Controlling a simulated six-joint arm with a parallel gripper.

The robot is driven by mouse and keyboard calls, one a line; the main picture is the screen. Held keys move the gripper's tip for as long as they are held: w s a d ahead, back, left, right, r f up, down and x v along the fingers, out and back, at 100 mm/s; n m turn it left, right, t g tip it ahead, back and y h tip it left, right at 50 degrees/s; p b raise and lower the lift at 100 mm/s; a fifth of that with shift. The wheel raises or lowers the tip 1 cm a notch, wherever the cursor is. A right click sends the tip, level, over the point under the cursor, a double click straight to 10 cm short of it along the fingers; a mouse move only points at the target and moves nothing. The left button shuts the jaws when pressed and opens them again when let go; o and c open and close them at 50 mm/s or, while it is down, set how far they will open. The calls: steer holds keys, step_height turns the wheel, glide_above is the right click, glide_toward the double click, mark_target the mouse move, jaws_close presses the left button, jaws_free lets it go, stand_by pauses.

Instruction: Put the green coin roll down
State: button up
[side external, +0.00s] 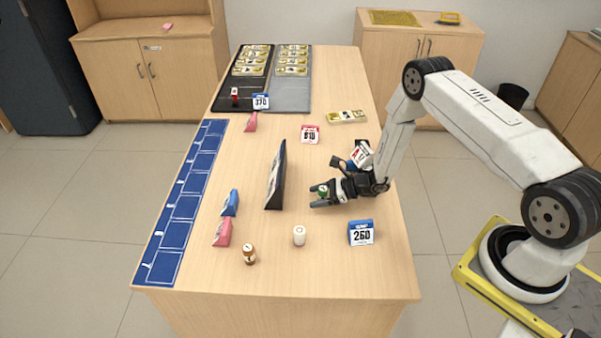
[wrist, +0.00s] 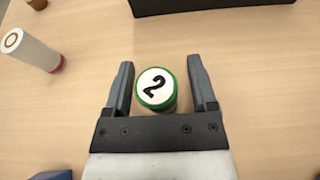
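The green coin roll (wrist: 157,90) stands upright between my fingers in the wrist view, its white top marked "2". A bit of its green side (side external: 322,191) shows between the fingers in the side view. My gripper (wrist: 161,64) is open around the roll, with a clear gap at the right finger and a narrow one at the left. In the side view my gripper (side external: 316,196) is low over the right half of the counter. The roll's base is mostly hidden, and it seems to rest on the wood.
A white roll (side external: 299,236) and a brown roll (side external: 249,254) stand nearer the front. A black slanted board (side external: 276,176) is left of my gripper. A blue marked strip (side external: 180,208) runs along the left edge.

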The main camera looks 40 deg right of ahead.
steer(key=shift+r, duration=0.1)
steer(key=shift+r, duration=0.1)
steer(key=v, duration=1.2)
steer(key=shift+a, duration=0.1)
stand_by(0.6)
steer(key=shift+a+r+n, duration=0.1)
steer(key=shift+a+n, duration=0.1)
steer(key=shift+n, duration=0.1)
steer(key=s+a+r+n+g+h, duration=0.3)
steer(key=s+a+r+n+h, duration=0.1)
steer(key=r+n, duration=0.6)
steer(key=s+a+r+n+g+h, duration=0.3)
steer(key=s+a+r+n+h, duration=0.2)
steer(key=n, duration=1.1)
step_height(320, 180, up, 5)
steer(key=s+a, duration=0.1)
steer(key=s, duration=0.2)
steer(key=shift+a+g, duration=0.25)
steer(key=shift+g, duration=0.15)
